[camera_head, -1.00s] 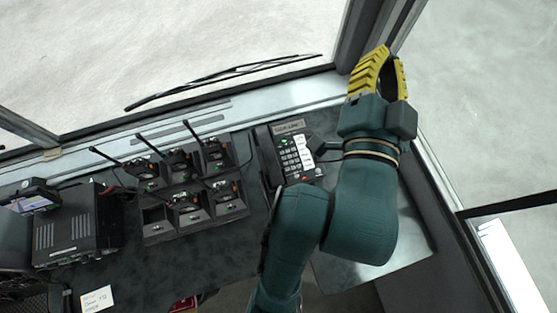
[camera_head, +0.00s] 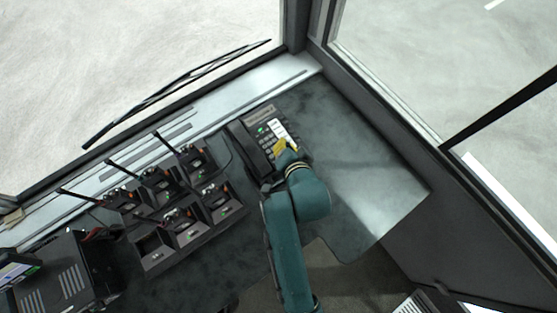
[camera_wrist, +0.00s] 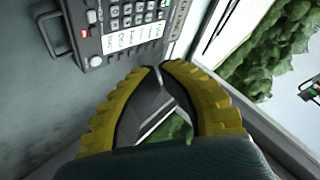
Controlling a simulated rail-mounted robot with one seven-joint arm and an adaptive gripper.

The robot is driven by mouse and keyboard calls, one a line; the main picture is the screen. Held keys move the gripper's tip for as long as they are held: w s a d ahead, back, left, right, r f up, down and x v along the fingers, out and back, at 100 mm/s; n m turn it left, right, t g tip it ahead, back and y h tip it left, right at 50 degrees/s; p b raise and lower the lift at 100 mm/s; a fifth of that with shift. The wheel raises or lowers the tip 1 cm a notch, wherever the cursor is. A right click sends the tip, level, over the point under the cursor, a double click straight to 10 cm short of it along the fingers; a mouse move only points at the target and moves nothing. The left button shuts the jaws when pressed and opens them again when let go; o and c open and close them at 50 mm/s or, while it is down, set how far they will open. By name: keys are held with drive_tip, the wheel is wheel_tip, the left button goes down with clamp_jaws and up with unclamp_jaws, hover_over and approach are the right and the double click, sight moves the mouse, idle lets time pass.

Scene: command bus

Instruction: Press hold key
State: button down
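The desk phone (camera_head: 262,141) lies on the dark console, with a black handset along its left side, a green-lit display or light and white label strips. In the wrist view, the phone's keypad (camera_wrist: 128,14) is at the top, with grey keys, white labels, a small red light and a round white button near a corner. I cannot read which key is hold. My gripper (camera_head: 285,145) is over the right part of the phone in the head view. In the wrist view, the yellow fingertips (camera_wrist: 160,68) are together, empty, just below the phone's edge. Contact cannot be told.
A charger rack (camera_head: 152,257) with several handheld radios stands left of the phone. A black radio unit (camera_head: 70,275) is at the lower left. Windows and a sill (camera_head: 215,113) bound the console behind. The console right of the phone (camera_head: 345,160) is bare.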

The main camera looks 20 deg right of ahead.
drive_tip(key=f+b, duration=0.5)
drive_tip(key=w+f+b, duration=0.1)
drive_tip(key=f+b, duration=0.2)
drive_tip(key=shift+w+a+f, duration=0.1)
drive_tip(key=shift+f, duration=0.15)
drive_tip(key=shift+f, duration=0.1)
idle(1.3)
drive_tip(key=shift+w+f, duration=0.1)
drive_tip(key=shift+f, duration=0.2)
drive_tip(key=shift+f+b, duration=0.35)
idle(0.5)
drive_tip(key=shift+r, duration=0.1)
drive_tip(key=shift+r+p, duration=0.65)
drive_tip(key=shift+p, duration=0.25)
